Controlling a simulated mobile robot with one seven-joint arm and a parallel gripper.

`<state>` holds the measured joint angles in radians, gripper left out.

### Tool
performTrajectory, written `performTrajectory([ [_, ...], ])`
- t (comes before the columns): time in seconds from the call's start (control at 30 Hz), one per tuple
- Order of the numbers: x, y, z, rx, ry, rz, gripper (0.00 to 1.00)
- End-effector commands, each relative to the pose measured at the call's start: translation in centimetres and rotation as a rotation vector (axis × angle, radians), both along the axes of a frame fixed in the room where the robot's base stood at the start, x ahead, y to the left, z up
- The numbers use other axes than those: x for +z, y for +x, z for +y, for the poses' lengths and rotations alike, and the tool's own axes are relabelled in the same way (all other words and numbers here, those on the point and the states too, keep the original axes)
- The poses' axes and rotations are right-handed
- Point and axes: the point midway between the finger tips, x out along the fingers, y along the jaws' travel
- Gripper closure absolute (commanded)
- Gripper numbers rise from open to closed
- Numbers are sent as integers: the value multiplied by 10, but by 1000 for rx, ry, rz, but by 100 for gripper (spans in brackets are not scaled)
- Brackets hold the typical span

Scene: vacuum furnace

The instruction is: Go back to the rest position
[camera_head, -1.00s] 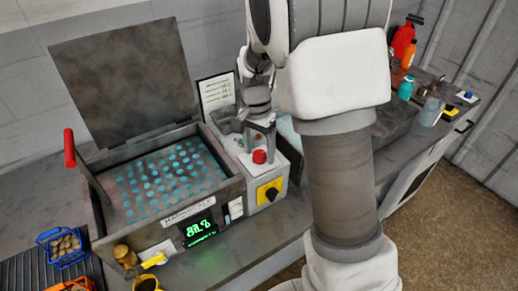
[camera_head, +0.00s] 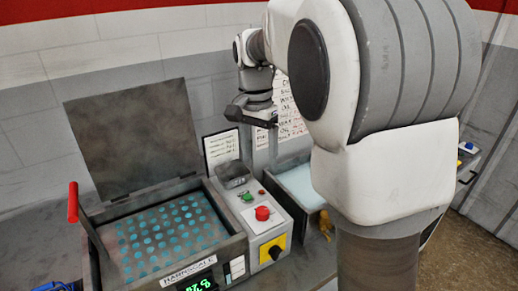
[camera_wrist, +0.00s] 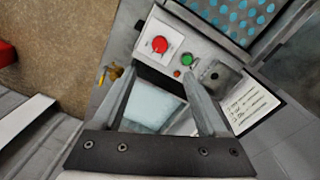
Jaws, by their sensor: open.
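My gripper (camera_head: 258,112) is raised above the bench, behind and above the control box (camera_head: 250,212). In the wrist view my gripper (camera_wrist: 158,80) has its two fingers spread apart, with nothing between them. Through the gap I see a pale blue surface (camera_wrist: 150,105) below, apart from the fingers. The control box carries a red button (camera_head: 262,213) and a green button (camera_wrist: 187,60). My arm hides much of the right side in the head view.
The vacuum furnace (camera_head: 205,283) stands at left with its lid (camera_head: 135,135) up and a red-handled lever (camera_head: 73,200). A pale-topped bin (camera_head: 300,185) is right of the control box. Printed sheets (camera_head: 222,148) stand behind. The air around my gripper looks clear.

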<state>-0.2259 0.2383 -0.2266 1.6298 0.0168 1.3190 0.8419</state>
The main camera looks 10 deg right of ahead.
Motion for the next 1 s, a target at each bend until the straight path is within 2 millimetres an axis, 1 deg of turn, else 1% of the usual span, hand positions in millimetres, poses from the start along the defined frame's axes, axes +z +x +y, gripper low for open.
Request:
performTrajectory([
  [0.03, 5, 0, 0, 0, 0, 0, 24],
  [0.13, 11, 0, 0, -1, -1, -1, 24],
  [0.47, 12, 0, 0, 0, -1, 1, 24],
  [0.57, 15, -4, -1, 12, 4, -8, 24],
  [0.67, 22, -16, -3, 53, 18, -34, 24],
  [0.77, 31, -37, -6, 128, 36, -83, 24],
  [0.87, 39, -63, -8, 222, 47, -141, 24],
  [1.0, 44, -99, -9, 356, 42, -223, 24],
])
